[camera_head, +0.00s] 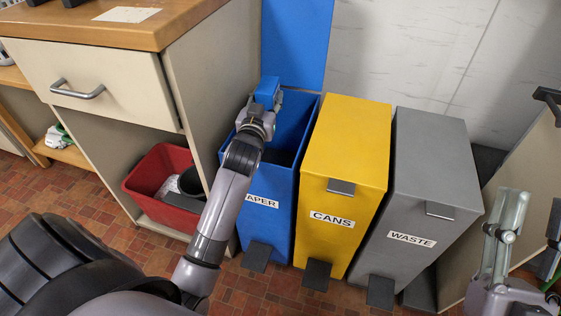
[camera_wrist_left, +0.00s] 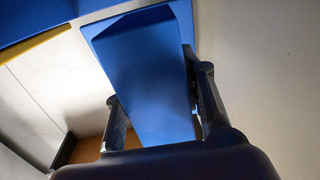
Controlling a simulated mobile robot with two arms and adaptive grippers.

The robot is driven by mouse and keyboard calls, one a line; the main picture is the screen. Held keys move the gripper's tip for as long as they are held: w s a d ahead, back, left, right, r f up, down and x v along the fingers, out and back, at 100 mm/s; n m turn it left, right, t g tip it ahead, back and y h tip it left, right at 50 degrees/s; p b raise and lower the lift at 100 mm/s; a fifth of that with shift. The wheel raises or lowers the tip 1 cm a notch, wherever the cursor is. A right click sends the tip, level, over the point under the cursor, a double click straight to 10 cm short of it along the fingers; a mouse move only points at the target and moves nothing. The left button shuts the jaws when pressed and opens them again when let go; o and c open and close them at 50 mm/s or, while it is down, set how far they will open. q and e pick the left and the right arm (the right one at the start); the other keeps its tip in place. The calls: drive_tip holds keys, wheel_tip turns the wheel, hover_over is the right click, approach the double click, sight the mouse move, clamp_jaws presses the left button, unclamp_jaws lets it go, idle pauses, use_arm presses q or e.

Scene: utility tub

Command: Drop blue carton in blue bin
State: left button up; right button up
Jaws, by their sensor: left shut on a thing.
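The blue carton (camera_head: 268,87) is held in my left gripper (camera_head: 268,101), above the open top of the blue bin (camera_head: 272,200) labelled for paper. The bin's blue lid (camera_head: 297,40) stands raised behind it. In the left wrist view the carton (camera_wrist_left: 145,75) is a long blue box between the two fingers of my left gripper (camera_wrist_left: 158,88), which is shut on it. My left arm hides part of the bin's front and rim. My right gripper (camera_head: 534,205) is at the right edge, empty, with its fingers apart.
A yellow cans bin (camera_head: 345,150) and a grey waste bin (camera_head: 430,165), both closed, stand right of the blue bin. A drawer cabinet (camera_head: 190,70) stands close on the left, with a red tub (camera_head: 150,178) holding items below it.

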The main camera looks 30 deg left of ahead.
use_arm(q)
drive_tip(key=o, duration=1.1)
wheel_tip(320, 180, up, 10)
idle(0.6)
